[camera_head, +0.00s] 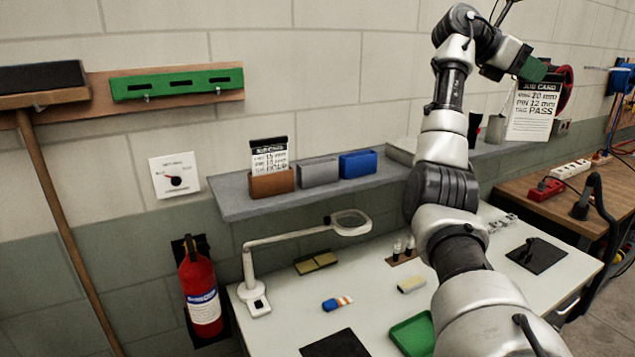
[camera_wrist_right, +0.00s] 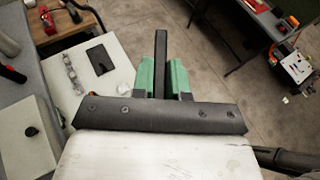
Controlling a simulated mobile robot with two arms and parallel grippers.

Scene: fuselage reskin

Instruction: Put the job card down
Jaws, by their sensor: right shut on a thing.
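My right gripper (camera_head: 533,70) has green fingers and is at the upper right, above the far end of the wall shelf. It is shut on a job card (camera_head: 533,112), a white sheet with a black header, which hangs upright below the fingers. In the right wrist view the card (camera_wrist_right: 161,62) shows edge-on as a dark strip between the green fingers. A second job card (camera_head: 269,157) stands in a brown holder (camera_head: 271,184) on the grey shelf (camera_head: 235,205). My left gripper is not in view.
Grey (camera_head: 318,173) and blue (camera_head: 358,164) holders stand beside the brown one. Below is a white workbench (camera_head: 385,290) with a magnifier lamp (camera_head: 350,222), a green tray (camera_head: 408,336) and small parts. A wooden table (camera_head: 560,207) with power strips is at the right.

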